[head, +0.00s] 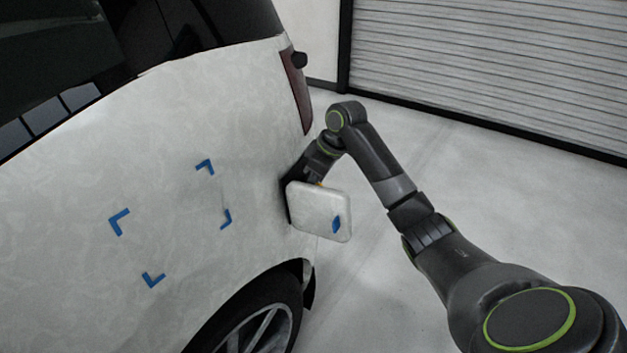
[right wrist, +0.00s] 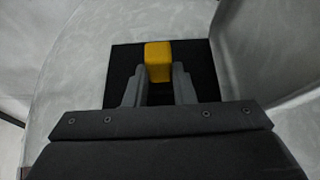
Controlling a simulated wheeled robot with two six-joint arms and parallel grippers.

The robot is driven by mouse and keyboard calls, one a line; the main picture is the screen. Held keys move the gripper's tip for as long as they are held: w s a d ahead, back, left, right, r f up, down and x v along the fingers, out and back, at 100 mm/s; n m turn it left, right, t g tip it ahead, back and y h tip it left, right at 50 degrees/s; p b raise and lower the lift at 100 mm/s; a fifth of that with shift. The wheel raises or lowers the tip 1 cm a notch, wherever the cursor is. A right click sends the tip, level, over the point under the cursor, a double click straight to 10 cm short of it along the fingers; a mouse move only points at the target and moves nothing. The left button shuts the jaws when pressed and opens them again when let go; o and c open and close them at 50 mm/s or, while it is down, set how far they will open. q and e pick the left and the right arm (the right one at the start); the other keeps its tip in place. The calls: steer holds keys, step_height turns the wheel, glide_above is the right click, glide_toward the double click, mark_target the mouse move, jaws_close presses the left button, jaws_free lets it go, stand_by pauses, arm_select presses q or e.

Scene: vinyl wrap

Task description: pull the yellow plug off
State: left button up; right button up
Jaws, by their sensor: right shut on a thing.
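The yellow plug (right wrist: 158,61) shows in the right wrist view against a black square recess (right wrist: 199,57) in the car's side. My right gripper (right wrist: 159,75) is shut on the plug, one grey finger on each side of it. In the head view my right gripper (head: 311,177) reaches in behind the open fuel flap (head: 322,212). There the flap and the wrist hide nearly all of the plug, with only a speck of yellow at the flap's top edge. My left gripper is not in view.
The white car body (head: 75,200) fills the left side, with several blue corner marks on its panel. The flap stands out from the body close to my right wrist. A wheel (head: 255,325) is below. Open floor (head: 480,180) lies to the right, before a roller shutter (head: 490,65).

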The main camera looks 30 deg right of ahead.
jaws_close()
steer(key=shift+s+d+r+p, duration=0.1)
steer(key=shift+s+d+p, duration=0.3)
steer(key=shift+p, duration=0.6)
steer(key=shift+s+d+r+p, duration=0.1)
steer(key=shift+s+p, duration=0.25)
steer(key=shift+p, duration=0.05)
steer(key=s+d+p, duration=0.3)
steer(key=s+p, duration=0.2)
steer(key=p, duration=0.1)
steer(key=shift+s+d+r, duration=0.2)
steer(key=shift+r, duration=0.15)
stand_by(0.5)
stand_by(0.5)
